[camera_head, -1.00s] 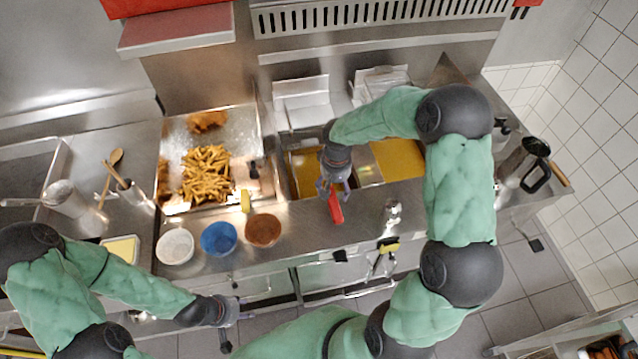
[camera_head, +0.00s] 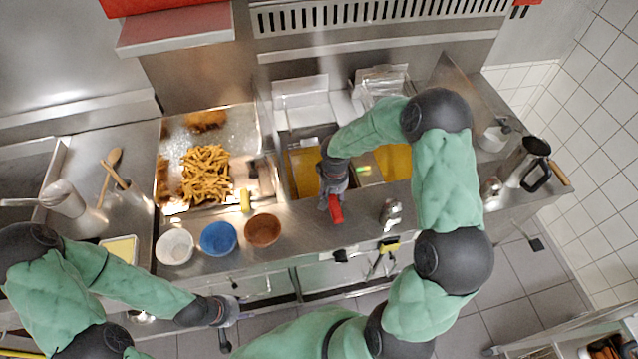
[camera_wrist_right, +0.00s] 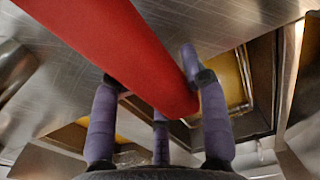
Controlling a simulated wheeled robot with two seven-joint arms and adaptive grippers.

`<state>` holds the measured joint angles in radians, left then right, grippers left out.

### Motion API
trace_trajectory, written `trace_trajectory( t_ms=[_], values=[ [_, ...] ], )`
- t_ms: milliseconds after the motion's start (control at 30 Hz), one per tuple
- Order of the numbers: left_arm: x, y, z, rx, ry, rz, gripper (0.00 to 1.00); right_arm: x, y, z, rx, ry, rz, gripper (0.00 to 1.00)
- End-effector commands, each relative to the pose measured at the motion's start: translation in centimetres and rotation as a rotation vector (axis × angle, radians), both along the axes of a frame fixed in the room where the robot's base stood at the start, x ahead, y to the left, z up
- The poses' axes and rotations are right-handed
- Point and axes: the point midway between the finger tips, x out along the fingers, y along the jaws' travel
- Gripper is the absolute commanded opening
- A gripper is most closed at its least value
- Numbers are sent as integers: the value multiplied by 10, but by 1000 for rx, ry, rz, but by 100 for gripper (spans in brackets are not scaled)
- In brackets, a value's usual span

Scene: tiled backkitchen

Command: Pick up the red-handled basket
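The basket's red handle (camera_head: 336,209) points toward the front edge of the counter in the head view; its basket (camera_head: 305,176) is at the left fryer vat, partly hidden by my arm. My right gripper (camera_head: 331,203) is right at the handle. In the right wrist view, the red handle (camera_wrist_right: 135,50) runs diagonally between the spread fingers of this gripper (camera_wrist_right: 152,75), close to or touching them; firm contact cannot be told. My left gripper (camera_head: 232,312) is low in front of the counter, away from the basket; its finger opening is unclear.
A tray of fries (camera_head: 207,174) stands left of the vats. White (camera_head: 175,247), blue (camera_head: 218,238) and brown (camera_head: 263,230) bowls sit along the front. A shaker (camera_head: 391,214) stands to the right, and a dark-handled jug (camera_head: 530,162) farther right.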

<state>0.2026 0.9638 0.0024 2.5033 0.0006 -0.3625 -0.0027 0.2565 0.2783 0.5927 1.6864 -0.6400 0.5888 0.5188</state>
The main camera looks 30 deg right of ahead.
Motion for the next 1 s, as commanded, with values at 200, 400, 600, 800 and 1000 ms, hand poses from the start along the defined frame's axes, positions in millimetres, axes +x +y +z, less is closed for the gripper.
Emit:
trace_trajectory(
  t_ms=[200,400,600,800,1000],
  values=[
    [0,0,0,0,0,0,40,1,0,0,0,-2,1,0],
    [0,0,0,0,0,0,40,1,0,1,0,-2,1,0],
    [0,0,1,0,0,0,40,2,-1,13,-2,-5,0,0],
    [0,0,5,0,0,0,40,2,0,43,-2,-7,0,0],
    [0,0,8,0,0,0,40,2,0,88,-2,-8,1,0]
  ],
)
